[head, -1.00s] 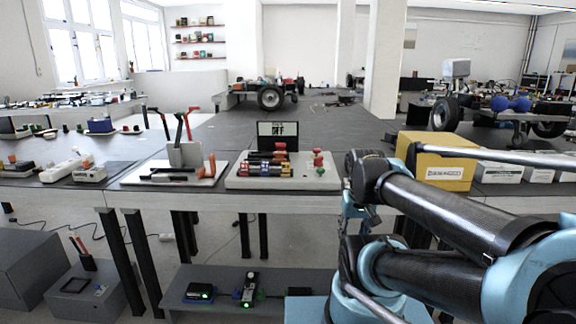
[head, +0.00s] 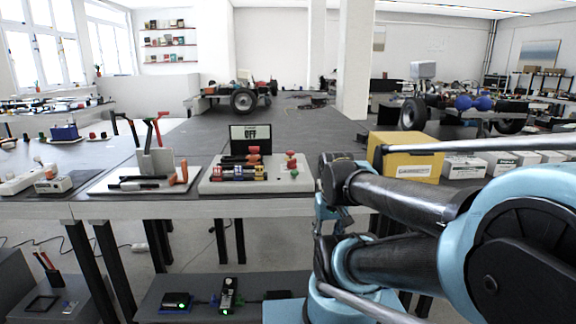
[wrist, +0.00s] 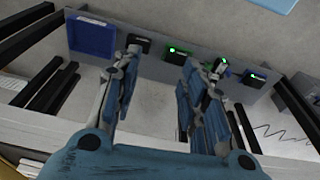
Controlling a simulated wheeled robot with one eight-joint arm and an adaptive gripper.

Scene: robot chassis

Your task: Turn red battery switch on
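A pale board (head: 212,187) lies near the front edge of the table, left of my arm. Red knobs (head: 291,157) stand at its right side; a red part (head: 253,151) sits near its middle. I cannot tell for certain which is the battery switch. Behind it a small dark screen (head: 250,138) shows text that looks like "OFF". Batteries or coloured blocks (head: 238,173) line the board's front. My gripper (wrist: 160,65) is open and empty in the wrist view, above the lower shelf and apart from the board. In the head view it is mostly hidden by my arm.
A yellow box (head: 412,165) and white boxes (head: 465,167) stand right of the board, behind my arm. A tool holder (head: 155,160) stands to its left. A low shelf (head: 190,283) holds small devices with green lights. A blue tray (wrist: 91,38) shows in the wrist view.

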